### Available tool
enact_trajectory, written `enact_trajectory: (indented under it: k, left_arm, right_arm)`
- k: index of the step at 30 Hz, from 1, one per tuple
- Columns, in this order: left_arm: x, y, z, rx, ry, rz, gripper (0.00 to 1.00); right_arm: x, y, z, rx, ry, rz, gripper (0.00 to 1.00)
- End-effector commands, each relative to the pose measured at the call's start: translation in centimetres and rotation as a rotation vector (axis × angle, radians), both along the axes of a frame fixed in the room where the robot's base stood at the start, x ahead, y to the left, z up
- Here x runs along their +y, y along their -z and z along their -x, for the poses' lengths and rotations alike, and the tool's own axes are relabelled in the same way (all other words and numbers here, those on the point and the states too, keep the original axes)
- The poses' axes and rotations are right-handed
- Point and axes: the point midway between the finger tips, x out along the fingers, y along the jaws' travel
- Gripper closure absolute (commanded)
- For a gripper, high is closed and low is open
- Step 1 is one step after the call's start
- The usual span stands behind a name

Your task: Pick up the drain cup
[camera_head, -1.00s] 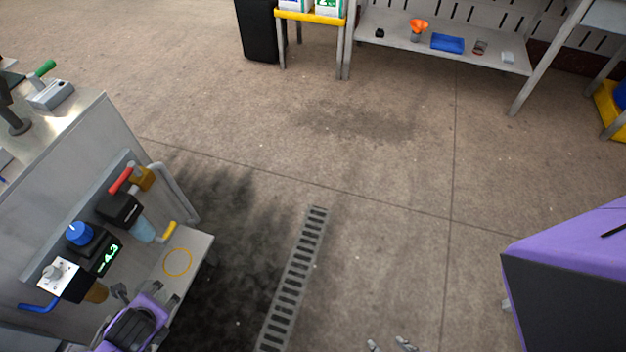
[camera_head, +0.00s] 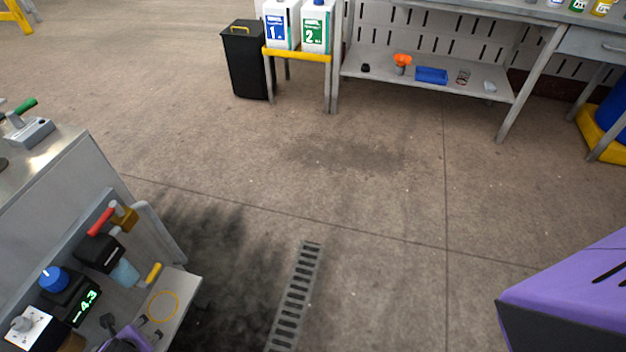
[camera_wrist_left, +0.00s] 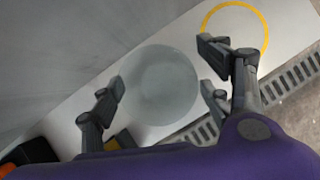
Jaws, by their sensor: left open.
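A round, grey, translucent object, which looks like the drain cup (camera_wrist_left: 160,84), shows from above in the left wrist view. It is over the white shelf, beside a yellow ring marking. My left gripper (camera_wrist_left: 163,92) is open, with its fingers on either side of the round object. I cannot tell whether they touch it. In the head view my left gripper (camera_head: 130,330) is at the bottom left, partly cut off, by the shelf (camera_head: 184,290) with the yellow ring (camera_head: 163,305). My right gripper is not in view.
A floor drain grate (camera_head: 294,300) lies to the right. The middle floor is clear.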

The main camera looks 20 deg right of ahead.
Motion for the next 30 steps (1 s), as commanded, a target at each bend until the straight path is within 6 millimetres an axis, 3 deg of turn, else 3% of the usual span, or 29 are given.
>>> enact_trajectory:
  k: [2,13,20,25,30]
  left_arm:
    - [0.0,0.0,0.0,0.000,0.000,0.000,0.30]
    - [0.0,0.0,0.0,0.000,0.000,0.000,0.78]
    - [0.0,-0.2,0.0,0.000,0.000,0.000,0.78]
    - [0.1,-1.7,-0.1,-0.002,0.001,-0.002,0.78]
    - [-2.8,-1.5,2.4,0.001,0.003,0.004,0.78]
  right_arm:
    - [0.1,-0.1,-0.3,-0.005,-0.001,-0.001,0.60]
    - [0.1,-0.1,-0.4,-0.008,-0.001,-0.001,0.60]
    - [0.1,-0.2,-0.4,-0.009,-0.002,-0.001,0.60]
    - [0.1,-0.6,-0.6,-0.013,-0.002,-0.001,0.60]
    - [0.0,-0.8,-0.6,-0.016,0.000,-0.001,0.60]
